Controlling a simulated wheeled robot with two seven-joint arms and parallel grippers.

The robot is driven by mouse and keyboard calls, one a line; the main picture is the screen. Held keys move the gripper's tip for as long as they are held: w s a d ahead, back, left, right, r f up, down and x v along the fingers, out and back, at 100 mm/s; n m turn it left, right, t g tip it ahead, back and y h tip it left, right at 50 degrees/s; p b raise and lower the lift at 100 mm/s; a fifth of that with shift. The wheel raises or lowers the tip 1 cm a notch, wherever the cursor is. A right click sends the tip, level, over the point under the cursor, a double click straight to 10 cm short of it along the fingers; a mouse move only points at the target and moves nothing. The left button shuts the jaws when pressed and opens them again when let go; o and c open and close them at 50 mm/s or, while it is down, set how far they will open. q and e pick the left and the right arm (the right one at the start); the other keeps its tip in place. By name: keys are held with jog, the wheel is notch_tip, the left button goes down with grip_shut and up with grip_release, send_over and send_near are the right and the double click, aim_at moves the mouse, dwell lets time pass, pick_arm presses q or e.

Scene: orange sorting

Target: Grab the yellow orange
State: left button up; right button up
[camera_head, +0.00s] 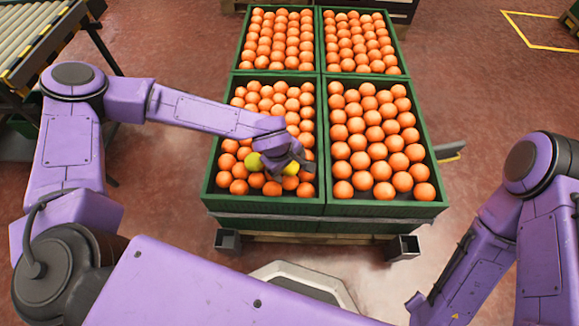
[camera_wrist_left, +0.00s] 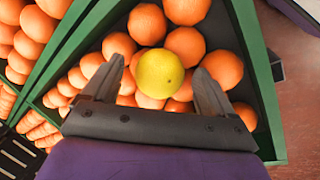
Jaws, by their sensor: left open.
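A yellow orange (camera_wrist_left: 160,73) lies among orange ones in the left wrist view, between the two fingers of my left gripper (camera_wrist_left: 159,88). The fingers are open, one on each side of it, and seem not to touch it. In the head view my left gripper (camera_head: 288,162) is low over the near left crate (camera_head: 265,205). My right gripper is out of view.
Three more green crates of oranges adjoin: near right (camera_head: 385,210), far left (camera_head: 240,52) and far right (camera_head: 401,58). Crate walls stand close to the left gripper in the wrist view. A roller conveyor (camera_head: 30,45) is at the far left. Red floor lies open at right.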

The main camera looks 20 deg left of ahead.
pick_arm(q)
jog(key=c, duration=1.2)
jog(key=shift+o, duration=0.2)
